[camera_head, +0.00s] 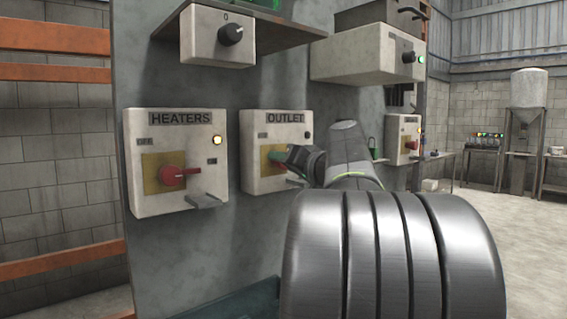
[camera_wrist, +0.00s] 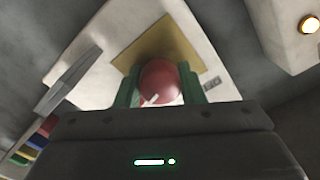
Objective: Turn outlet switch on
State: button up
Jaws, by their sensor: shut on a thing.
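The white OUTLET box (camera_head: 256,127) is on the grey panel, right of the HEATERS box. Its red switch knob (camera_wrist: 160,82) sits on a yellow plate (camera_wrist: 165,40). In the head view my gripper hides most of the knob. My gripper (camera_head: 280,156) is at the front of the OUTLET box, reaching in from the right. In the wrist view the green fingers of my gripper (camera_wrist: 160,88) stand on both sides of the knob and are shut on it. A small lamp (camera_head: 307,135) sits at the box's upper right. The knob's exact setting is hard to read.
The HEATERS box (camera_head: 135,190) has a red knob (camera_head: 176,175) and a lit yellow lamp (camera_head: 217,140). Control boxes stick out above, one with a black knob (camera_head: 231,34). Another box with a red knob (camera_head: 410,145) is farther right. Open floor lies at the right.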

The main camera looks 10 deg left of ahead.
jog(key=shift+m+p, duration=0.3)
jog(key=shift+m, duration=1.3)
jog(key=o, duration=1)
jog(key=b+v, duration=0.1)
jog(key=v, duration=1.2)
jog(key=shift+s+d, duration=0.25)
jog(key=shift+d, duration=0.05)
